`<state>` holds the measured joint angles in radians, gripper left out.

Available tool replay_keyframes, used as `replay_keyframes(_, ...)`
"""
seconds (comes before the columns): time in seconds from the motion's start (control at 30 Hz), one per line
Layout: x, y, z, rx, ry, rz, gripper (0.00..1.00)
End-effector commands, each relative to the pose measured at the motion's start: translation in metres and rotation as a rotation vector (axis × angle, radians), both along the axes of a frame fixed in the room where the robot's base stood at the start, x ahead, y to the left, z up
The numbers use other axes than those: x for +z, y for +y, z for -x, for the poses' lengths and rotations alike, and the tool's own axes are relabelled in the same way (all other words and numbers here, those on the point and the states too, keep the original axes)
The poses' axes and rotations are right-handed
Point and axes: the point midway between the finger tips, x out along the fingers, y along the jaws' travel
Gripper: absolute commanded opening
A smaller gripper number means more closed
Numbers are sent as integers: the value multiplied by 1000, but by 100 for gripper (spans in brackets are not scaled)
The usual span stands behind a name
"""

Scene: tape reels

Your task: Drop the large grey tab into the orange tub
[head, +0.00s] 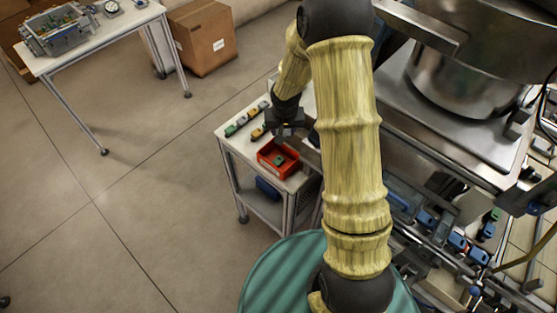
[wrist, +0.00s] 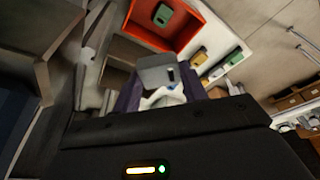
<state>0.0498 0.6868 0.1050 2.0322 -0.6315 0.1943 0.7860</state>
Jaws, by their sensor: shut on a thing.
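My gripper (wrist: 161,88) is shut on a large grey tab (wrist: 153,70), held between its purple fingers in the wrist view. In the head view my gripper (head: 289,130) is above the small table, just behind the orange tub, and the held tab cannot be made out. The orange tub (head: 264,161) stands at the table's near side, with a green tab (head: 279,160) inside. In the wrist view the tub (wrist: 205,24) lies beyond the held tab, and the green tab (wrist: 162,15) shows on its floor. The grey tab is outside the tub.
The small white table (head: 236,147) also carries a row of several tabs, including a green one (head: 230,131), and a yellow tab (head: 257,133) near the tub. A metal machine with a large steel pot (head: 465,90) stands to the right. Open floor lies to the left.

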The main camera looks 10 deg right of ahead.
Motion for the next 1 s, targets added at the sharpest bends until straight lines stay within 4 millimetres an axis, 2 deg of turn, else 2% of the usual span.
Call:
replay_keyframes(0.03, -9, 0, 0, 0, 1, 0, 21)
replay_keyframes(0.2, -30, 0, 0, 0, 1, 0, 21)
replay_keyframes(0.4, -48, 0, 0, 0, 1, 0, 21)
replay_keyframes(0.8, -52, 0, 0, 0, 0, 0, 21)
replay_keyframes(0.83, -51, 0, 0, 0, 0, 0, 46)
replay_keyframes(0.93, -51, 0, 0, 0, 0, 0, 66)
replay_keyframes(1.0, -51, 0, 0, 0, 0, 0, 68)
